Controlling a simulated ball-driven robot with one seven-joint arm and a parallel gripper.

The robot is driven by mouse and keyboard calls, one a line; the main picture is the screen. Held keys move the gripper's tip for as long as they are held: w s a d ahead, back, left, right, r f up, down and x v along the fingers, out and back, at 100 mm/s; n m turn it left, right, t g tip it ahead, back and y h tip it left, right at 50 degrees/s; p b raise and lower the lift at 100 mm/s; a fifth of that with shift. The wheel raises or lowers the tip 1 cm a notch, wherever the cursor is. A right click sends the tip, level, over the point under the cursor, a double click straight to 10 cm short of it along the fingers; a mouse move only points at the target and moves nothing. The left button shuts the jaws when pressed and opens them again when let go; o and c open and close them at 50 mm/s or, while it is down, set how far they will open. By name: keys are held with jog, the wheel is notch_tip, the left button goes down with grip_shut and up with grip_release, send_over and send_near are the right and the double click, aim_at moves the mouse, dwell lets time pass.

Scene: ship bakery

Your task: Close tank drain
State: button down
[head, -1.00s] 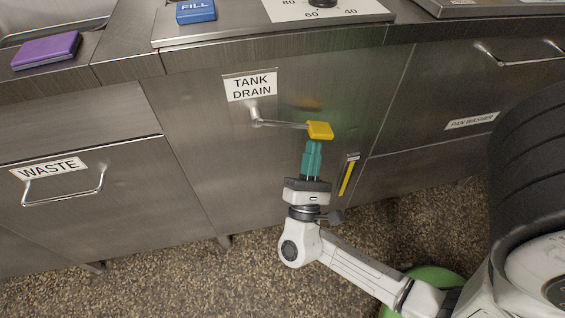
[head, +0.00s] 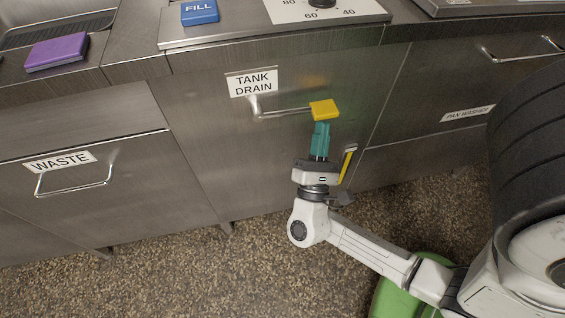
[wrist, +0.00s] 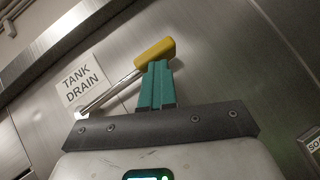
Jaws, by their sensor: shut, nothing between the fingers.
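The tank drain lever (head: 284,113) is a metal rod with a yellow grip (head: 324,109) at its right end, set on the steel cabinet front below the TANK DRAIN label (head: 252,82). The rod points to the right, nearly level, tilted slightly up. My gripper (head: 322,127), with teal fingers, is shut and empty just below the yellow grip. In the wrist view the fingertips (wrist: 156,66) reach up close to the underside of the yellow grip (wrist: 155,51). I cannot tell whether they touch it.
A yellow vertical gauge (head: 347,164) is on the panel just right of my gripper. The WASTE drawer (head: 105,165) is at left, and the PAN WASHER panel (head: 430,130) at right. A blue FILL block (head: 199,11) and a purple block (head: 57,52) are on the counter. The speckled floor is clear at lower left.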

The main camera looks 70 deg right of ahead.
jog(key=shift+s+d+r+m+g, duration=0.1)
jog(key=shift+r+m+g, duration=0.2)
jog(key=shift+r+g, duration=0.15)
jog(key=s+a+f+b, duration=0.2)
jog(key=a+f, duration=0.1)
jog(key=f, duration=0.3)
jog(key=s+a+f+b, duration=0.1)
jog(key=s+a+f, duration=0.1)
jog(key=f, duration=0.4)
jog(key=shift+a+t+b, duration=0.4)
jog(key=shift+t, duration=0.05)
jog(key=shift+s+d, duration=0.1)
